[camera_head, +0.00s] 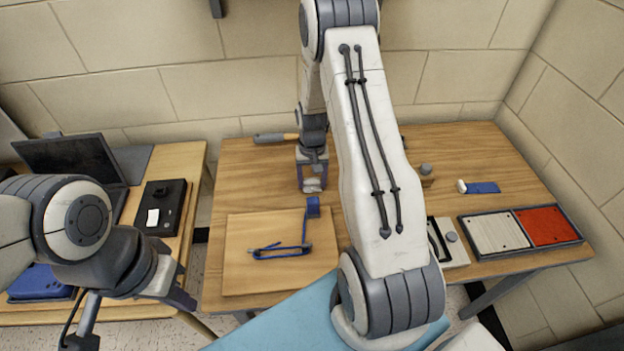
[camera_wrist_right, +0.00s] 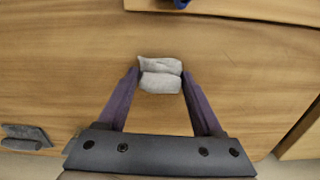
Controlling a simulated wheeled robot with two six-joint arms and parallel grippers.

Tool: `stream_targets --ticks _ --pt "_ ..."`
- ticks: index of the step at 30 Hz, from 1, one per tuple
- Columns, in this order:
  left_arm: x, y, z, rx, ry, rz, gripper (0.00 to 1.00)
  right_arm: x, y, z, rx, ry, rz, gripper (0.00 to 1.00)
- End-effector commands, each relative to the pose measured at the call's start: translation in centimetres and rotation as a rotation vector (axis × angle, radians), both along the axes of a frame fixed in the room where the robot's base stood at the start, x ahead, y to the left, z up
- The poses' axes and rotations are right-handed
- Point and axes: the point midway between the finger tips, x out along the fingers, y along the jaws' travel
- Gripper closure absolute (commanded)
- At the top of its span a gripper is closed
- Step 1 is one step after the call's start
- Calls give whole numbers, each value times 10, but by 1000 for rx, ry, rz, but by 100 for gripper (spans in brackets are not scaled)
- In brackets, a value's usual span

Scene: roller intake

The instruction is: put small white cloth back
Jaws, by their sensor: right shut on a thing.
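The small white cloth (camera_wrist_right: 160,74) is a folded, greyish-white bundle between the fingertips of my right gripper (camera_wrist_right: 160,82). In the head view the right gripper (camera_head: 312,184) points down over the back middle of the wooden table, with the cloth (camera_head: 312,186) at its tips. The right gripper is shut on the cloth. Whether the cloth touches the tabletop is hard to tell. My left arm is at the lower left, over the side table, and the end of it near the left gripper (camera_head: 178,297) is seen poorly; its fingers cannot be made out.
A wooden board (camera_head: 240,270) with a blue strap loop (camera_head: 282,252) lies in front of the right gripper. A screwdriver-like tool (camera_head: 275,138) lies behind. On the right are a blue pad (camera_head: 483,188) and a tray with white and red panels (camera_head: 520,231).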

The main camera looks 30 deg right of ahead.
Motion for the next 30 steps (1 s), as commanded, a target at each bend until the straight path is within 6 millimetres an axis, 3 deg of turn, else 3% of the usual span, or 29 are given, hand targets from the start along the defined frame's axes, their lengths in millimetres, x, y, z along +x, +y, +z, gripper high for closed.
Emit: stream_targets --ticks 21,22,24,30 --pt "0 0 -5 0 0 0 100 0 0 -10 0 0 0 85" --pt "0 0 -5 0 0 0 100 0 0 -10 0 0 0 21" --pt "0 0 -5 0 0 0 100 0 0 -10 0 0 0 0" --pt "0 0 -5 0 0 0 100 0 0 -9 0 0 0 0"
